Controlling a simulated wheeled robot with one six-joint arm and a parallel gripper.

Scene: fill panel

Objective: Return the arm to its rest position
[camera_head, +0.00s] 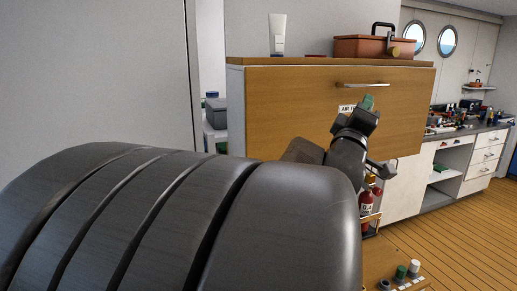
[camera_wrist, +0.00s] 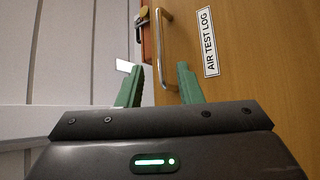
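My arm reaches forward across the head view, and its dark links fill the lower left. My gripper (camera_head: 368,103) is in front of the wooden cabinet front, below and beside its metal handle (camera_head: 362,85). In the wrist view my gripper (camera_wrist: 159,68) shows two green fingers spread apart with nothing held between them. The handle (camera_wrist: 163,45) shows beyond and between the fingertips, and I cannot tell the exact gap. The gripper partly covers the "AIR TEST LOG" label (camera_head: 346,109), which reads fully in the wrist view (camera_wrist: 208,42).
On the cabinet top stand a white tube (camera_head: 277,35) and an orange-brown toolbox (camera_head: 372,47). Red bottles (camera_head: 366,204) stand low beside my arm. A low wooden surface (camera_head: 380,262) holds small capped items. A cluttered workbench (camera_head: 465,128) is at right, with open plank floor (camera_head: 455,235) before it.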

